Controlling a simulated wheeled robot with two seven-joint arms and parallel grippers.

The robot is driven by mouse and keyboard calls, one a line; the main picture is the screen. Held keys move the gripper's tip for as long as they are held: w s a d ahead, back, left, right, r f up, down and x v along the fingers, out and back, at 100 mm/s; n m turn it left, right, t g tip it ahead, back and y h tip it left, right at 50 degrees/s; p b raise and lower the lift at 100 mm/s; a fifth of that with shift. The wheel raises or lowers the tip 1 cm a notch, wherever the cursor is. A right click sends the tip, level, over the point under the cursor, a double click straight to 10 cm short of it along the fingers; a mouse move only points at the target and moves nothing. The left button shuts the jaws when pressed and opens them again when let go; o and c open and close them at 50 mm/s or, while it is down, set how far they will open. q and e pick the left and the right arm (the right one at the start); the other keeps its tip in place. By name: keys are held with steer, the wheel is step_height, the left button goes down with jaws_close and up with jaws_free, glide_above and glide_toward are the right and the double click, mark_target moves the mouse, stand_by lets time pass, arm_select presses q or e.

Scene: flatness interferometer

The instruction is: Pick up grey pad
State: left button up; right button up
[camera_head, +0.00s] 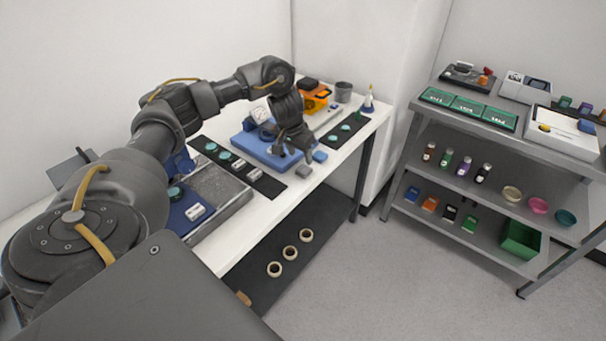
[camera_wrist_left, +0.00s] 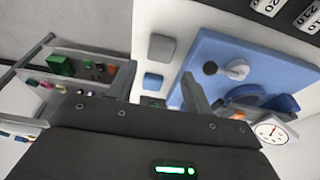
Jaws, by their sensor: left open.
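The grey pad (camera_head: 304,171) is a small rounded block lying flat on the white table near its front edge. It also shows in the left wrist view (camera_wrist_left: 161,47), near the top middle. A similar blue pad (camera_head: 320,156) lies beside it, and it also shows in the left wrist view (camera_wrist_left: 153,81). My left gripper (camera_head: 296,157) is open and empty above the table by the pads. In the left wrist view its fingers (camera_wrist_left: 157,73) straddle the blue pad in the picture, with the grey pad beyond the tips. My right gripper is not in view.
A blue instrument base (camera_head: 252,145) with a dial gauge (camera_wrist_left: 271,132) stands close beside my left gripper. Black mats with teal discs (camera_head: 348,127) lie on the table. A grey shelf rack (camera_head: 405,160) stands at the right, with clear floor (camera_head: 400,275) between.

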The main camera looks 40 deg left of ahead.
mark_target(304, 169)
arm_select(q)
steer(key=shift+x, duration=1)
steer(key=shift+a+f, duration=0.1)
steer(key=b+x, duration=0.1)
steer(key=x, duration=0.4)
steer(key=shift+b, duration=0.3)
steer(key=shift+s, duration=0.1)
steer(key=shift+c, duration=0.3)
steer(key=c, duration=0.7)
